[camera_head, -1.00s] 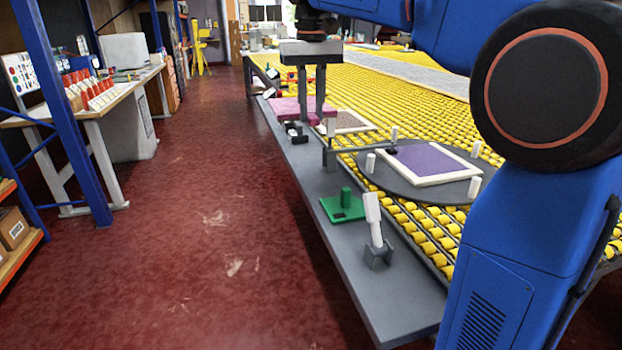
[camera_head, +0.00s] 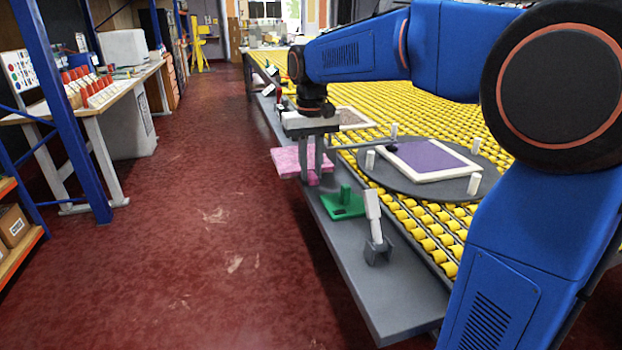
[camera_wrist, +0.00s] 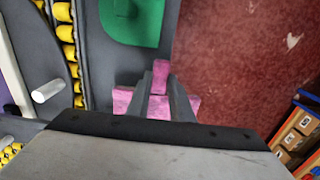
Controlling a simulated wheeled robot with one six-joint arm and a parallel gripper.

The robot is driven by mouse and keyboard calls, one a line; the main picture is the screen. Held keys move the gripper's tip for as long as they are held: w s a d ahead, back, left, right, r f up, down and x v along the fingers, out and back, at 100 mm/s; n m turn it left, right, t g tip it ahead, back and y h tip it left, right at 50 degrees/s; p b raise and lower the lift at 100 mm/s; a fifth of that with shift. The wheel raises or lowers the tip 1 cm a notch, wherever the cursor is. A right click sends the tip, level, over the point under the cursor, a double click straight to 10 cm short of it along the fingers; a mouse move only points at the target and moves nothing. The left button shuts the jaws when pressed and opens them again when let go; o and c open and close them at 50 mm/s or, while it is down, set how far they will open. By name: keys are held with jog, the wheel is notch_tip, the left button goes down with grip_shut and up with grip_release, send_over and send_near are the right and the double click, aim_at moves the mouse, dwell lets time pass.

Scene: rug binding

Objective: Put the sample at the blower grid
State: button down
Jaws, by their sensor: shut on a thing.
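The sample is probably the pink textured slab (camera_head: 288,161) with a pink upright tab; the tab also shows in the wrist view (camera_wrist: 159,78). My gripper (camera_head: 312,176) is shut on the tab, one finger on each side. In the wrist view my gripper (camera_wrist: 160,90) hides the middle of the slab. The slab is at the left edge of the grey ledge (camera_head: 330,255), partly over the red floor; I cannot tell how high it is. I cannot pick out the blower grid with certainty.
A green plate with a peg (camera_head: 344,203) and a white-handled tool in a grey stand (camera_head: 375,228) are on the ledge. A dark round turntable (camera_head: 395,185) with white posts bears a purple framed mat (camera_head: 425,157). Yellow rollers (camera_head: 450,110) lie behind. The aisle floor (camera_head: 180,230) is clear.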

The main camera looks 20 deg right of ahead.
aim_at(311, 174)
jog(key=shift+f, duration=1.55)
jog(key=c, duration=1.6)
grip_release()
